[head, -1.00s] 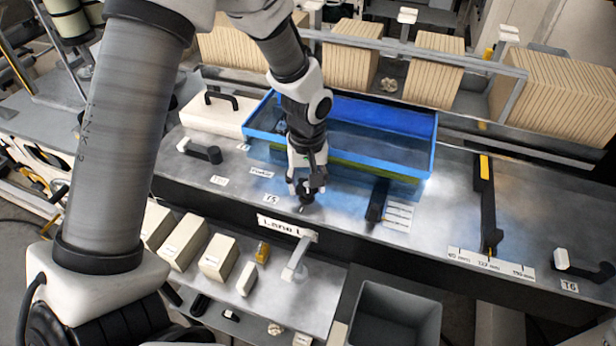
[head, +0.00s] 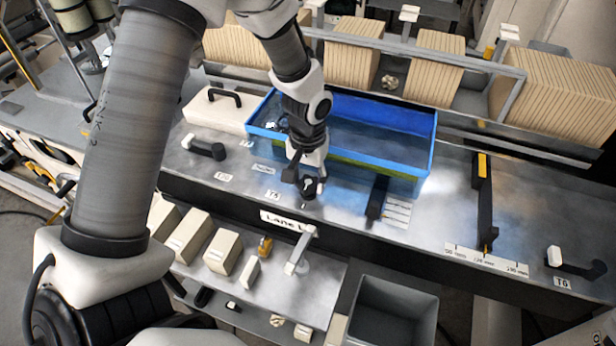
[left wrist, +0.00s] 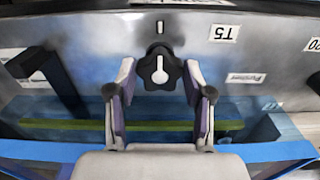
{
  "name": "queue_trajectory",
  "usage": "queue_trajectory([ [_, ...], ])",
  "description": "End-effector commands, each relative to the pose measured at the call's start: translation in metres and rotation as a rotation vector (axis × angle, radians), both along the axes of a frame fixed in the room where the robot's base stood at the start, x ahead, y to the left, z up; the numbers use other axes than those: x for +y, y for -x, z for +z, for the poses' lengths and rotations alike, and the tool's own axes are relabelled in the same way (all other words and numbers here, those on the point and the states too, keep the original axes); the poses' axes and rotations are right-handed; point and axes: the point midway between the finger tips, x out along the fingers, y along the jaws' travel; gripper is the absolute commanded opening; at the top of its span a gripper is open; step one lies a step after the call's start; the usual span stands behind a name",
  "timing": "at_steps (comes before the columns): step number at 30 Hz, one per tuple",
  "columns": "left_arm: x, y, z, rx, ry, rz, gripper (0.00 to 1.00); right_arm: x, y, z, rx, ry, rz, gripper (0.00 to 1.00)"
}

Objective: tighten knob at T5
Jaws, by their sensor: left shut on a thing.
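The black lobed knob (left wrist: 158,68) sits on the metal deck beside the T5 label (left wrist: 223,33). Its white pointer lines up with a short white mark on the deck in the left wrist view. My left gripper (left wrist: 159,80) is shut on the knob, with one finger on each side. In the head view my left gripper (head: 308,186) points down at the deck, just right of the T5 label (head: 273,194), and partly hides the knob. My right gripper is not in view.
A blue-rimmed clear tray (head: 432,150) stands right behind the gripper. A black-handled slider (head: 377,198) is to the right. The Lane L sign (head: 287,221) and a grey lever (head: 300,250) are in front. A grey bin (head: 395,310) stands at the lower right.

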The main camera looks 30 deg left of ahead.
Motion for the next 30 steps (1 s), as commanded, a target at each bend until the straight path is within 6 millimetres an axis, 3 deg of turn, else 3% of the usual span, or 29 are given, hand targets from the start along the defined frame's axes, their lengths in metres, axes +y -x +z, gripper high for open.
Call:
queue_trajectory([
  [8,0.0,-0.002,0.002,-0.005,0.0,-0.001,0.16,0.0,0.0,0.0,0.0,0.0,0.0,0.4],
  [9,0.0,-0.002,0.002,-0.005,-0.001,-0.001,0.65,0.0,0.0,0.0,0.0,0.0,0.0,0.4],
  [10,0.0,-0.001,0.002,-0.005,-0.001,-0.001,0.76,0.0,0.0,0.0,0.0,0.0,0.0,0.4],
  [22,0.0,-0.001,0.006,-0.002,0.0,0.001,0.76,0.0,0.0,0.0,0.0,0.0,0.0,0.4],
  [26,0.0,-0.001,0.028,-0.005,-0.001,0.0,0.76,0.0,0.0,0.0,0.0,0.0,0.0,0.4],
  [30,0.0,-0.001,0.065,-0.007,0.0,0.0,0.76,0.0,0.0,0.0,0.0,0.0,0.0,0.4],
])
